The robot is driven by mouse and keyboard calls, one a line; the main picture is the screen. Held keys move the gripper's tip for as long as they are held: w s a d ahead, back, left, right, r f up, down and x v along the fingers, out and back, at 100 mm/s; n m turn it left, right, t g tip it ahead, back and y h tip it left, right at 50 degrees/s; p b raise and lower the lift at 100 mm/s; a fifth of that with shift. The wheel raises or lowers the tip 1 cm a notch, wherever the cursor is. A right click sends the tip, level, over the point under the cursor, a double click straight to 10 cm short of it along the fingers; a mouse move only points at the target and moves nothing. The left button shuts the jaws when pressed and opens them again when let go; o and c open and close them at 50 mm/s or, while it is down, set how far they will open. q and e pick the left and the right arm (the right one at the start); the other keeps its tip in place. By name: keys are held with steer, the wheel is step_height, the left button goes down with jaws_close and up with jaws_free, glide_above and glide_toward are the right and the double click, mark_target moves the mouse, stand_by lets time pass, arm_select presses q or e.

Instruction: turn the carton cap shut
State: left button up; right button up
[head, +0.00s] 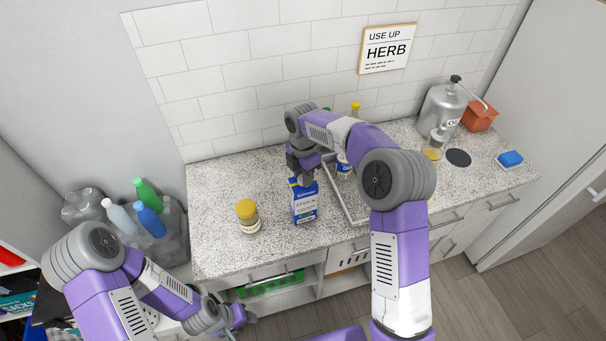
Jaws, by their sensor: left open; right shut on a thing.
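A blue and white carton (304,206) stands upright on the speckled counter, near its front edge. My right gripper (303,181) reaches down from above onto the carton's top and is shut on the carton cap. The gripper hides the cap, so I cannot tell how far it is turned. My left gripper (240,320) is open and empty, low in front of the counter, well apart from the carton.
A yellow-lidded jar (248,216) stands left of the carton. A blue and white can (343,167) is behind to the right, partly hidden by my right arm. The counter's left part is clear.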

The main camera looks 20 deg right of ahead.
steer(key=shift+m, duration=0.3)
steer(key=m+p, duration=0.1)
steer(key=m, duration=0.3)
steer(key=shift+m, duration=0.4)
steer(key=m, duration=1.2)
steer(key=shift+m+p, duration=0.35)
steer(key=shift+m, duration=0.05)
steer(key=m, duration=0.6)
stand_by(0.4)
steer(key=o, duration=1)
steer(key=shift+o, duration=0.2)
steer(key=shift+r, duration=3.85)
